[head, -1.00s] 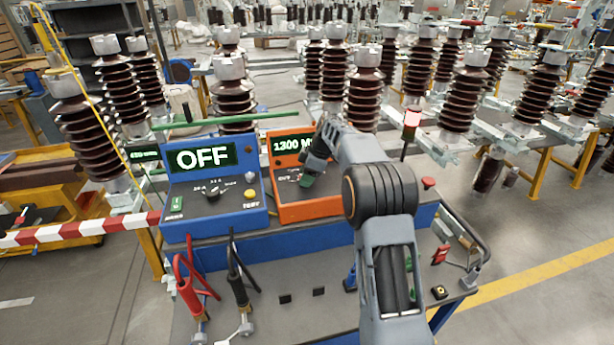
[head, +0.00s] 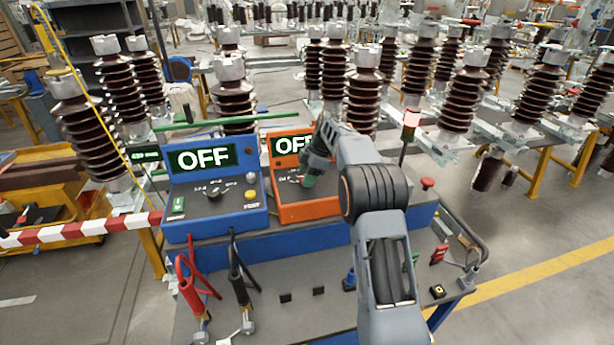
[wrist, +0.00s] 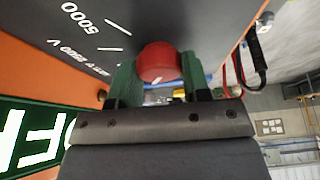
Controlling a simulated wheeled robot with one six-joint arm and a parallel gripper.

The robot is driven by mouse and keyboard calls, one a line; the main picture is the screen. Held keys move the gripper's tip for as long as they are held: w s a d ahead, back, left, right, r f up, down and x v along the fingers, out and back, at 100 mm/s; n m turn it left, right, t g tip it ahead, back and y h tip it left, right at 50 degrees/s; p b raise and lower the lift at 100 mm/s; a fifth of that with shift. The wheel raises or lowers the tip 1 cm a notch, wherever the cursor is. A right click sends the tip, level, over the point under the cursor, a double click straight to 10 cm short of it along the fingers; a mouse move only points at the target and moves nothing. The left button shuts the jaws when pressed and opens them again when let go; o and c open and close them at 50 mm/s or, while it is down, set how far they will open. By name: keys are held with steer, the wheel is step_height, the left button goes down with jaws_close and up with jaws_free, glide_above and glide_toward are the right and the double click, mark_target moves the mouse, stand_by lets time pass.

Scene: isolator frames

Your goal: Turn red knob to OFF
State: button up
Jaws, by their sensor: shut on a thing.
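The orange meter box (head: 308,212) stands on the cart to the right of the blue meter box. Its display (head: 287,144) reads OFF, partly covered by my arm. In the wrist view the red knob (wrist: 158,62) sits on the dark panel between the green fingers of my gripper (wrist: 157,80). The fingers are shut on it, one on each side. A white pointer mark shows on the knob's lower edge. In the head view my gripper (head: 308,178) is at the orange box's panel and hides the knob.
The blue meter box (head: 215,227) has a black knob (head: 213,193) and a display reading OFF (head: 203,158). Red and black cables (head: 238,283) stand in front.

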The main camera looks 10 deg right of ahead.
steer(key=o, duration=0.9)
steer(key=shift+r, duration=0.1)
steer(key=p+v, duration=0.2)
steer(key=v, duration=1.1)
steer(key=shift+d+r, duration=0.2)
steer(key=shift+r, duration=0.05)
